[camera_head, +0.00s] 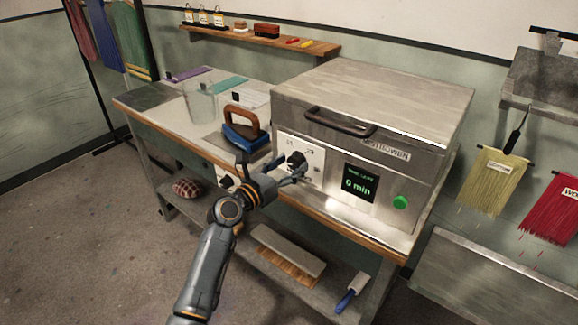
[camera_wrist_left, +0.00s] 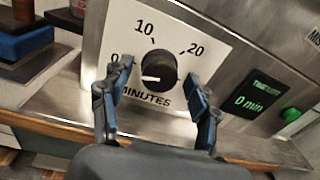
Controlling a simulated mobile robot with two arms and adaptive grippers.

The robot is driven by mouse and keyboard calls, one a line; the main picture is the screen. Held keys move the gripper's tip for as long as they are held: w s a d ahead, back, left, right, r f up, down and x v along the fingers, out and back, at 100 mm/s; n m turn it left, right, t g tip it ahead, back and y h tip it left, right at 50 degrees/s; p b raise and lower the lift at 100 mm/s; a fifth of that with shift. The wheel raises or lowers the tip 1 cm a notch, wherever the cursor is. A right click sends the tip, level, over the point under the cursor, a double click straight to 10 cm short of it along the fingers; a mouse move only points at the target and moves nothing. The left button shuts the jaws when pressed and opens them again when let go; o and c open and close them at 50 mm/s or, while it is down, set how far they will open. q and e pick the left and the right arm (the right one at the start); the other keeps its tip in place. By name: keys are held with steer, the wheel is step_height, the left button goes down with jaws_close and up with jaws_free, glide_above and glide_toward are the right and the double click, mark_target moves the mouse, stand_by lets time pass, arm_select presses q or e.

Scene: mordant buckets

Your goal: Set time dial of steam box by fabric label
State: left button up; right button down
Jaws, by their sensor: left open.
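The steam box (camera_head: 440,95) is a metal box on the workbench with a handle on its lid. Its black time dial (camera_wrist_left: 158,66) sits on a white plate marked 0, 10, 20 and MINUTES. The dial's white mark points left, towards the 0. The display (camera_head: 360,183) reads 0 min. My left gripper (camera_wrist_left: 161,74) is open at the dial, one finger on each side; I cannot tell whether they touch it. A yellow fringed fabric (camera_head: 493,180) with a small label hangs at right. A red fabric (camera_head: 552,210) has a label partly cut off, starting "WO". My right gripper is out of view.
A green button (camera_head: 400,202) is right of the display. A blue-based iron (camera_head: 245,130) and a clear beaker (camera_head: 201,103) stand left of the box on the workbench (camera_head: 150,98). A brush (camera_head: 287,255) lies on the lower shelf.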

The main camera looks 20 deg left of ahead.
arm_select(q)
steer(key=c, duration=1.2)
steer(key=shift+o, duration=0.2)
